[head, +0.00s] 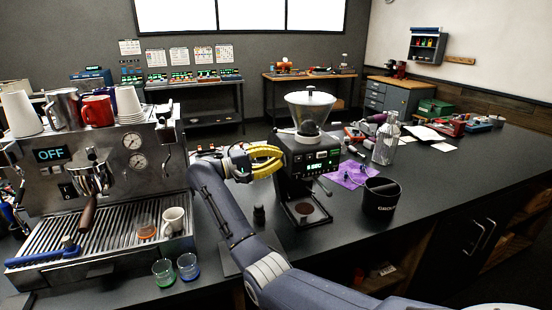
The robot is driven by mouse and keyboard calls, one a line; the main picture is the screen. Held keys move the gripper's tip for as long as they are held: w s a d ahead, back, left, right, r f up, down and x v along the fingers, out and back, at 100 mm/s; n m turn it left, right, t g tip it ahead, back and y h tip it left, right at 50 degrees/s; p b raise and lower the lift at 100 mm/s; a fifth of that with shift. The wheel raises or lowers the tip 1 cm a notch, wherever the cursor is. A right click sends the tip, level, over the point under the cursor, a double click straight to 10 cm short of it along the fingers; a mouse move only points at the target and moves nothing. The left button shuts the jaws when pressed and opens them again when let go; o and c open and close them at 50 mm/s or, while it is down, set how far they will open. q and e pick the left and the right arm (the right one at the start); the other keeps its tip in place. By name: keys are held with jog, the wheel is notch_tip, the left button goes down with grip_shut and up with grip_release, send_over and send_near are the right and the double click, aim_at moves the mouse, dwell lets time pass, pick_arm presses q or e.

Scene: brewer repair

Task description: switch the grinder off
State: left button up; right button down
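The grinder (312,181) stands near the middle of the counter, with a clear hopper on top. Its front panel (318,160) has a lit display and small buttons; the digits are too small to read. My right gripper (280,159) is at the grinder's left side, its yellow fingers pointing right towards the body. The fingers overlap in this view, so their opening and any contact with the grinder cannot be told. A power switch on the grinder cannot be made out. My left gripper is not in view.
The espresso machine (58,196), its display reading OFF, stands at left with cups on top. A black knock box (381,197), purple cloth (352,174) and metal bottle (386,140) are right of the grinder. Two small glasses (188,267) stand in front.

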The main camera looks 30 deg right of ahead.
jog(key=shift+d+r+y, duration=0.2)
jog(key=shift+d+y, duration=0.1)
jog(key=shift+s+d+r, duration=0.15)
jog(key=shift+d, duration=0.3)
dwell(1.2)
jog(key=f+v, duration=0.1)
jog(key=v, duration=1.3)
jog(key=shift+a+f, duration=0.2)
jog(key=shift+f, duration=0.05)
jog(key=c, duration=2.2)
grip_release()
jog(key=shift+a+f+h, duration=0.3)
jog(key=shift+a+h, duration=0.3)
jog(key=shift+a, duration=0.15)
